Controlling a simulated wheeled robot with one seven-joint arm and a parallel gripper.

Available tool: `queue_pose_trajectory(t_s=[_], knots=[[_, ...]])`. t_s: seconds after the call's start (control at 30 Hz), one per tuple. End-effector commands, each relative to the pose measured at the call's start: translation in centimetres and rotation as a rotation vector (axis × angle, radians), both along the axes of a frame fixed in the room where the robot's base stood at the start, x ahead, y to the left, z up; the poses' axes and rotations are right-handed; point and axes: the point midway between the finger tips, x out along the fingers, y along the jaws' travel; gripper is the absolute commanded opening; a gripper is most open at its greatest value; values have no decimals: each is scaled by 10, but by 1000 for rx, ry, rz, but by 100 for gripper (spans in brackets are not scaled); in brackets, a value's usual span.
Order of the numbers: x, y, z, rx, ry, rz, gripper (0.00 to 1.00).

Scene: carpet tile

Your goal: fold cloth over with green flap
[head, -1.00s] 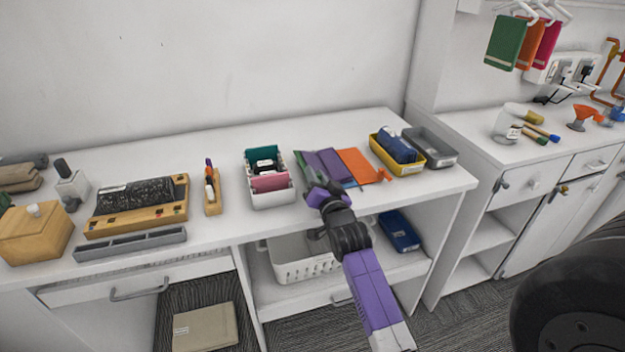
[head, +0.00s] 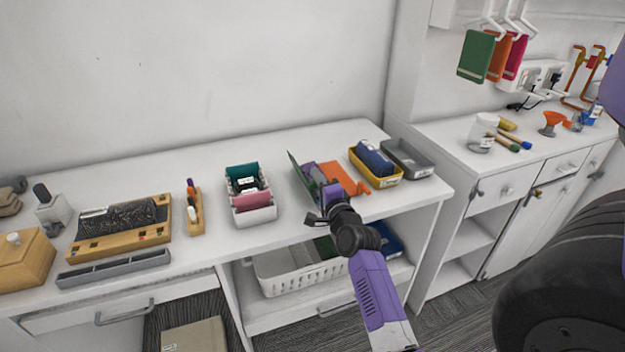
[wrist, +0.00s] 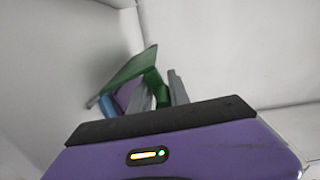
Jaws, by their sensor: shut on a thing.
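The cloth lies on the white counter, with a purple middle (head: 312,172), an orange flap (head: 342,176) on the right and a green flap (head: 299,172) on the left. The green flap is raised and tilted up off the counter. My gripper (head: 325,195) is at the cloth's near side, shut on the green flap. In the wrist view the green flap (wrist: 128,68) runs down between the grey fingers of my gripper (wrist: 160,88). Purple and blue parts show beside it. My gripper hides the near part of the cloth in the head view.
A white bin (head: 251,214) with folded cloths stands left of the cloth. A yellow bin (head: 379,181) and a grey tray (head: 410,162) stand to its right. A white basket (head: 290,284) sits on the shelf below. Free counter lies between bin and cloth.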

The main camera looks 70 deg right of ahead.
Motion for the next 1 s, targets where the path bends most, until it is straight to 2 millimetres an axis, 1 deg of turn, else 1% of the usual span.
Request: queue_pose_trajectory(t_s=[0.03, 0.3, 0.6, 1.0], knots=[[1, -2, 13, 14, -53, 1, 0], [-15, -16, 7, 176, -243, -3, 0], [-30, -28, -2, 318, -408, -7, 0], [-39, -35, -8, 403, -510, -12, 0]])
